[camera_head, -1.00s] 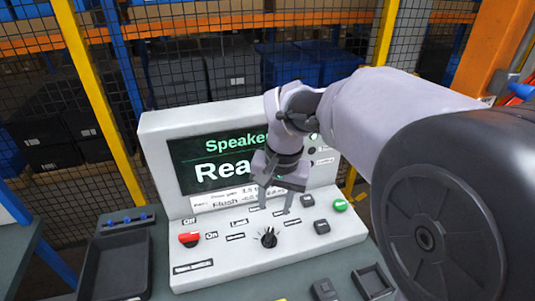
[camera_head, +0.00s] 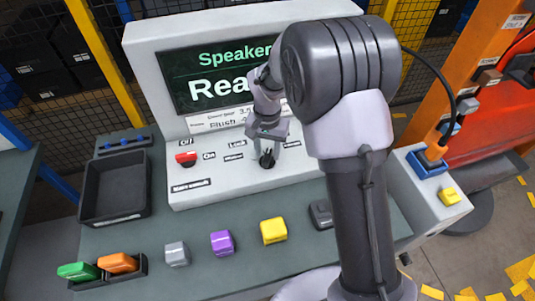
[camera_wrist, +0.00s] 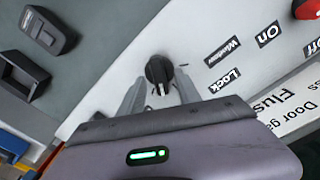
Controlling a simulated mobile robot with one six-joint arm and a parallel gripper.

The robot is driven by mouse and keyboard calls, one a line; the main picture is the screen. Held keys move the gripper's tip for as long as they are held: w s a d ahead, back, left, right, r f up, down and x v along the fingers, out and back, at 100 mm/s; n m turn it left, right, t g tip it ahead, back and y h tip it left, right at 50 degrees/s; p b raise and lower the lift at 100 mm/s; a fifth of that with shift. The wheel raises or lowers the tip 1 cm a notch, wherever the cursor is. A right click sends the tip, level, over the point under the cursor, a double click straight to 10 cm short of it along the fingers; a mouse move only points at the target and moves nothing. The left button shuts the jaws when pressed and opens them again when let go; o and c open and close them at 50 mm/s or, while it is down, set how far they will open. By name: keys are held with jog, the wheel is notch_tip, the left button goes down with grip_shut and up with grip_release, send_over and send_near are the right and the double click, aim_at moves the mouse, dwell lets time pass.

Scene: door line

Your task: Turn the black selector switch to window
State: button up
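The black selector switch (camera_head: 267,161) is a round knob on the white sloping console panel (camera_head: 205,190). It also shows in the wrist view (camera_wrist: 159,72), with a light pointer mark facing my gripper's body. The "Window" label (camera_wrist: 223,53) and the "Lock" label (camera_wrist: 224,80) stand to its right there. My gripper (camera_head: 267,152) is over the switch. In the wrist view its fingers (camera_wrist: 160,84) stand one on each side of the knob, with a small gap visible on each side. Part of the panel right of the switch is hidden behind my arm.
A red switch (camera_head: 186,158) is on the panel's left. The screen (camera_head: 222,75) reads "Speaker" and "Rea...". A black tray (camera_head: 113,188) and several coloured blocks, including a yellow one (camera_head: 273,231), lie on the bench. An orange post (camera_head: 480,75) stands at right.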

jog(key=shift+f, duration=0.25)
grip_shut()
jog(key=shift+r+n, duration=0.1)
jog(key=shift+n, duration=0.2)
jog(key=n+p, duration=0.2)
jog(key=shift+r+n, duration=0.1)
jog(key=shift+n, duration=0.3)
jog(key=n+p, duration=0.2)
jog(key=n, duration=0.3)
jog(key=n+p, duration=0.2)
jog(key=n, duration=0.2)
jog(key=shift+a+n, duration=0.1)
jog(key=shift+n, duration=0.3)
jog(key=n+p, duration=0.1)
jog(key=n, duration=0.3)
jog(key=shift+n, duration=0.3)
jog(key=shift+p, duration=0.3)
